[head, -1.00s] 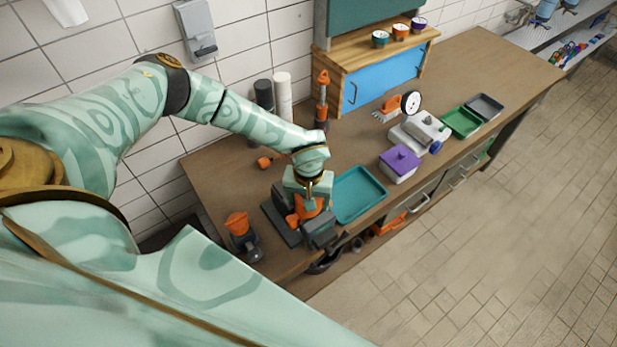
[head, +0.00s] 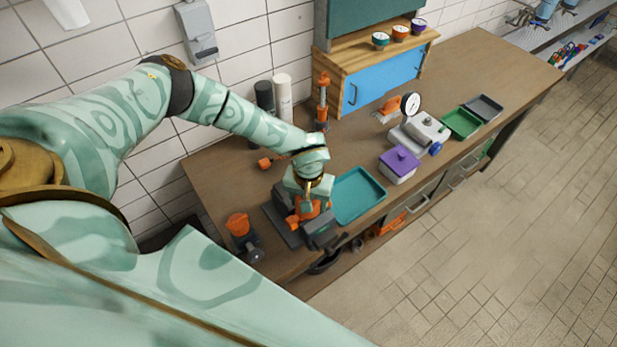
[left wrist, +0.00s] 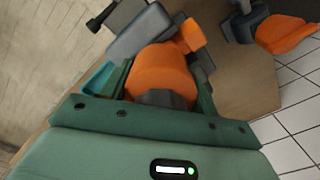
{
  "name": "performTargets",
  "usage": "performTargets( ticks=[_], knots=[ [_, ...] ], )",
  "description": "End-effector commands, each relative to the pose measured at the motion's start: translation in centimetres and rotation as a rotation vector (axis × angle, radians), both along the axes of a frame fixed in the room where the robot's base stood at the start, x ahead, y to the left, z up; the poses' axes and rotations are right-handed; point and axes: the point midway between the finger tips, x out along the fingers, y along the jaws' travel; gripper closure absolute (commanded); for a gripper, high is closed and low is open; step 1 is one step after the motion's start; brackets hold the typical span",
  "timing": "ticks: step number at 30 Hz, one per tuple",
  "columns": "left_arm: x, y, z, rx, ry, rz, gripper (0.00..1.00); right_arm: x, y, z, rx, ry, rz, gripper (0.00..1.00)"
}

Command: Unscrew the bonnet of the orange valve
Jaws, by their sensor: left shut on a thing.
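The orange valve (head: 296,222) sits on a dark grey holder (head: 277,220) near the left front end of the workbench. My left gripper (head: 308,204) points down onto it from above. In the left wrist view the fingers of the gripper (left wrist: 163,100) stand on both sides of a rounded orange part with a dark grey cap (left wrist: 165,98), the bonnet, and are shut on it. Grey parts of the valve and its holder (left wrist: 138,35) show beyond. Its threads and lower body are hidden. My right gripper is not in view.
A teal tray (head: 384,196) lies right beside the gripper. A second orange-topped fitting (head: 238,224) stands to the left. A small orange part (head: 265,163) and an upright orange-and-grey tool (head: 323,100) are behind. A purple-lidded box (head: 400,160) stands farther right.

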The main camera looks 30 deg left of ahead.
Motion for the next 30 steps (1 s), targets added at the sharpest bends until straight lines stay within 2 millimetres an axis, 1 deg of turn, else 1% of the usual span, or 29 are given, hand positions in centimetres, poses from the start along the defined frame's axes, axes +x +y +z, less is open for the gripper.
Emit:
performTargets(
  ticks=[1, 3, 5, 6, 11, 30],
  knots=[
    [-0.1, 0.0, 0.4, 0.000, 0.002, 0.091, 0.62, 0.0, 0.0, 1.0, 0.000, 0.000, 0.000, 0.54],
    [-0.2, 0.0, 0.4, 0.000, 0.003, 0.240, 0.62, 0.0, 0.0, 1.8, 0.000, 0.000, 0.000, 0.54],
    [-0.1, 0.0, 0.5, 0.000, 0.002, 0.367, 0.62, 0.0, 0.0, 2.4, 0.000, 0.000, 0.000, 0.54],
    [-0.1, 0.0, 0.2, 0.001, 0.001, 0.399, 0.62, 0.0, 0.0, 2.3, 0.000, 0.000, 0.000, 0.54],
    [0.0, 0.0, 0.2, 0.001, 0.000, 0.391, 0.62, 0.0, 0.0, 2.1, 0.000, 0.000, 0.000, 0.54],
    [0.0, 0.0, 1.9, 0.000, -0.001, 0.388, 0.62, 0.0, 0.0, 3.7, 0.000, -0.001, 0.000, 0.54]
  ],
)
